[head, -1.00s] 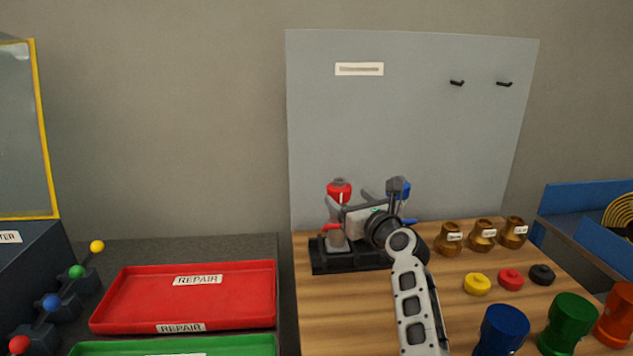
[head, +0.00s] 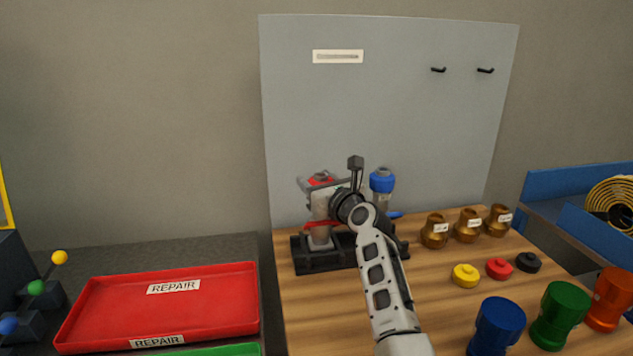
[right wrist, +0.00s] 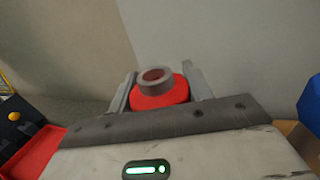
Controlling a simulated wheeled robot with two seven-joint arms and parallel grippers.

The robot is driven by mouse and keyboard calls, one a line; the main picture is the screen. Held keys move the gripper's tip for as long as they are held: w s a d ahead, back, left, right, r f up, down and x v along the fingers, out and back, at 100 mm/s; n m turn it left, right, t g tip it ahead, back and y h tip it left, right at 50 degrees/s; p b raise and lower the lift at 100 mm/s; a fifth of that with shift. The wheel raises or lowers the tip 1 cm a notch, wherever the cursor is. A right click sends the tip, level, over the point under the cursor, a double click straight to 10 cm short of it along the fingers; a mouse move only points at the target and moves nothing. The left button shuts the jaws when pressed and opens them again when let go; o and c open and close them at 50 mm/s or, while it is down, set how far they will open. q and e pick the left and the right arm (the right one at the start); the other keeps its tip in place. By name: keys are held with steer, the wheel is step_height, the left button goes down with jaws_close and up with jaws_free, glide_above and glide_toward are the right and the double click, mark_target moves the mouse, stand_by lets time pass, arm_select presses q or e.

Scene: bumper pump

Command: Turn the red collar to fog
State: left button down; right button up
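The red collar (head: 320,181) sits near the top of a grey upright nozzle on a black stand (head: 315,262). My right gripper (head: 322,186) is at the collar, one finger on either side. In the right wrist view the red collar (right wrist: 160,99) lies between the two fingers of the gripper (right wrist: 160,88), with the grey nozzle ring above it. The fingers look open, with slight gaps beside the collar; contact is not clear. A red lever (head: 318,225) shows lower on the nozzle. My wrist hides part of the stand. My left gripper is out of view.
A second nozzle with a blue collar (head: 382,181) stands close on the right. Brass fittings (head: 467,226), small coloured caps (head: 466,275) and larger coloured pieces (head: 498,325) stand on the wooden top. A red tray (head: 160,305) is at left; a grey panel (head: 390,110) rises behind.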

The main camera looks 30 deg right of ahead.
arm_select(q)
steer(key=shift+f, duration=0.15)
